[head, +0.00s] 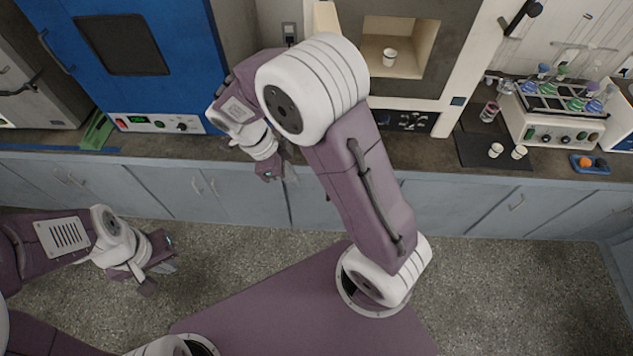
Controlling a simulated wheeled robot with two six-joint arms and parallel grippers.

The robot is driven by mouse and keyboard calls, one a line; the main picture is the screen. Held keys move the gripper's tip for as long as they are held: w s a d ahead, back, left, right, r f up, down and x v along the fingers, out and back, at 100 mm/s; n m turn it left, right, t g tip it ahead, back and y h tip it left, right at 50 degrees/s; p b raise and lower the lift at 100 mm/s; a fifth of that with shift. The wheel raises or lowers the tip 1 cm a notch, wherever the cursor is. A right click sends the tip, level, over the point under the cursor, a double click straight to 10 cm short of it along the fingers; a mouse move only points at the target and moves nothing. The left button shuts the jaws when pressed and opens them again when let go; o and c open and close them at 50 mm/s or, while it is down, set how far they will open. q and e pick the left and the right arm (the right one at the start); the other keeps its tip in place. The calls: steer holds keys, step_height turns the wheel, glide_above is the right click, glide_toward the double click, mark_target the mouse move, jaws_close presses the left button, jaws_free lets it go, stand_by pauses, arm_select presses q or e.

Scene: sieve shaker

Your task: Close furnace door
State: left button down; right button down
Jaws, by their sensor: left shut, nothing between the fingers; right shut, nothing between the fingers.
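The furnace (455,70) stands at the back, right of centre. Its pale, square chamber (375,52) is exposed, with a small white cup (390,57) inside. A black handle (524,14) sticks out at the furnace's upper right; the door it seems to belong to is mostly cut off by the top edge. My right gripper (278,176) is shut and empty over the counter's front edge, left of the furnace and apart from it. My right arm hides part of the furnace's left side. My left gripper (156,277) is shut and empty over the floor at lower left.
A blue oven (190,60) stands left of the furnace, with a green item (97,130) by it. Right of the furnace are a dark mat (480,155) with cups, a device with capped bottles (560,130) and a blue tray (590,172). The floor at right is clear.

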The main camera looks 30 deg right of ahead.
steer(key=s+d+f+p, duration=0.2)
steer(key=d+f+p, duration=0.1)
steer(key=d+f, duration=0.2)
steer(key=shift+s+d, duration=0.25)
steer(key=shift+d, duration=0.1)
steer(key=shift+w+f, duration=0.1)
steer(key=shift+f, duration=0.05)
